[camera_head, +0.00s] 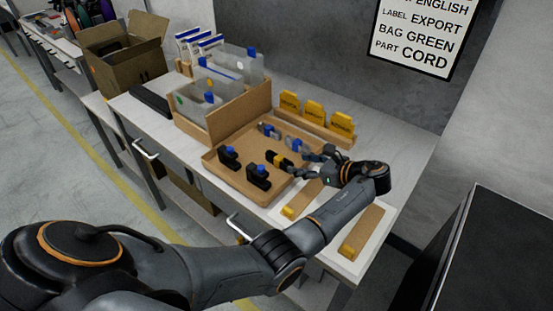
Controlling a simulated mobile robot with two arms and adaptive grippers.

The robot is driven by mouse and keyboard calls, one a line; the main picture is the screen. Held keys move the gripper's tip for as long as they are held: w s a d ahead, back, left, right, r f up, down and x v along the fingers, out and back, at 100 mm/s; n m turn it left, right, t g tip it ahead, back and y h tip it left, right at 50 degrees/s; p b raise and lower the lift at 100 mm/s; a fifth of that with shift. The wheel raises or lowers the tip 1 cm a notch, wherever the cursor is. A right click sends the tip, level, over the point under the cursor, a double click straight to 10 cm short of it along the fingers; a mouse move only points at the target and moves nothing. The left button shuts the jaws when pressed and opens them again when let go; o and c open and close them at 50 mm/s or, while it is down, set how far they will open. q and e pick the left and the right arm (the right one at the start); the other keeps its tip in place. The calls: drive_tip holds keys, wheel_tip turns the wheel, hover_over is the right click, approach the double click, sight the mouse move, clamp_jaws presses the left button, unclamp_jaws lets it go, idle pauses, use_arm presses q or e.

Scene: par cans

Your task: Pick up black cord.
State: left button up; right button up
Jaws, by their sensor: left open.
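A tan tray (216,158) on the white bench holds several small parts. Two black parts with blue tops, perhaps black cords, sit in its front half: one at the left (229,158) and one nearer the front (258,177). A black and yellow part (278,160) lies in the middle. Grey parts with blue ends (268,130) are at the back, partly hidden by my gripper on the right. My left gripper (297,159) is open over the tray's right side, its fingers pointing left, close to the black and yellow part. I cannot tell whether they touch. My right gripper is not in view.
Clear bins with blue clips (198,101) stand behind the tray at left, beside an open cardboard box (125,62). Yellow tabs (314,112) stand in a rack at the back. A wall sign (417,34) reads EXPORT, GREEN, CORD. A white board with wooden strips (362,232) lies at right.

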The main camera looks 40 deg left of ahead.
sight(285, 160)
use_arm(q)
drive_tip(key=x, duration=0.4)
drive_tip(key=shift+a, duration=0.1)
drive_tip(key=shift+a+f, duration=0.25)
drive_tip(key=shift+a, duration=0.25)
drive_tip(key=x, duration=0.4)
drive_tip(key=shift+w+a+f, duration=0.2)
drive_tip(key=shift+w+a, duration=0.05)
drive_tip(key=shift+w, duration=0.05)
drive_tip(key=shift+d+r, duration=0.1)
drive_tip(key=c, duration=0.3)
clamp_jaws()
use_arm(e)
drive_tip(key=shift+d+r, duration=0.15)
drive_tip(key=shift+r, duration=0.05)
